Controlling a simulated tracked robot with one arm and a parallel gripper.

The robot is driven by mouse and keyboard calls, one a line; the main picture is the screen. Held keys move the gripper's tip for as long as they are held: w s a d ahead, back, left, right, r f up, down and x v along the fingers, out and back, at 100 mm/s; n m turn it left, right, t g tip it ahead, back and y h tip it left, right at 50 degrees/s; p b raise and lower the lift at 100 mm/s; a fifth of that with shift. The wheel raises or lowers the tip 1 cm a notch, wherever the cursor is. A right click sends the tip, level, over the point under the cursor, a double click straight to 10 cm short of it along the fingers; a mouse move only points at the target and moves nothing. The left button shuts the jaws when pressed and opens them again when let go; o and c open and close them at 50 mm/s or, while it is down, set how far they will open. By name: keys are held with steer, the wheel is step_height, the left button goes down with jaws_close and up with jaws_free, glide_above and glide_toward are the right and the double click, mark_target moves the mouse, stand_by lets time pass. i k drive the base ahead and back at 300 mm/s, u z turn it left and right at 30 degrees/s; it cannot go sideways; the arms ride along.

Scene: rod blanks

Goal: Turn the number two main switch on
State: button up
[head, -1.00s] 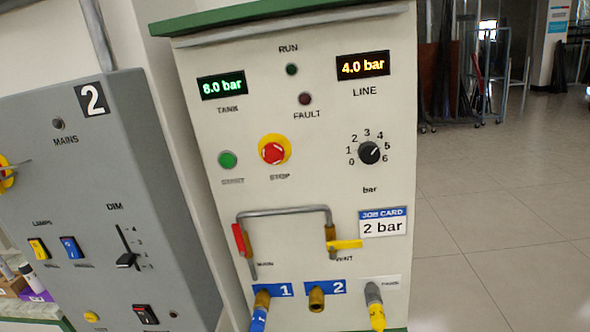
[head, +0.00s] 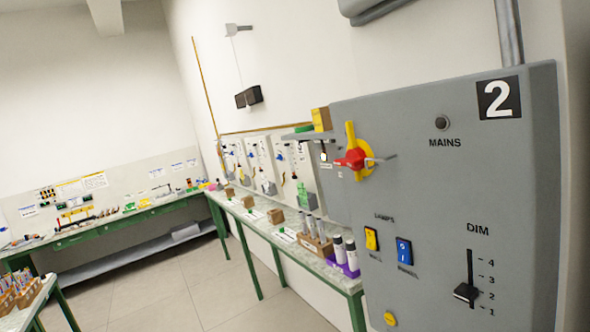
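The grey cabinet (head: 430,130) marked with a black and white "2" plate (head: 498,98) fills the right of the head view. The main switch (head: 352,160), a red rotary knob on a yellow disc, sits near its left edge, seen at a slant. A thin grey bar sticks out to its right. I cannot tell from this angle whether it is on or off. The MAINS lamp (head: 442,122) looks dark. My gripper is not in view.
Below are a yellow rocker (head: 371,239), a blue rocker (head: 404,251) and the DIM slider (head: 466,293). A green-framed bench (head: 262,226) with bottles and boxes runs along the wall to the left. The tiled floor (head: 190,285) between the benches is clear.

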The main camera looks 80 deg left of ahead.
mark_target(355, 157)
steer(key=u, duration=1.45)
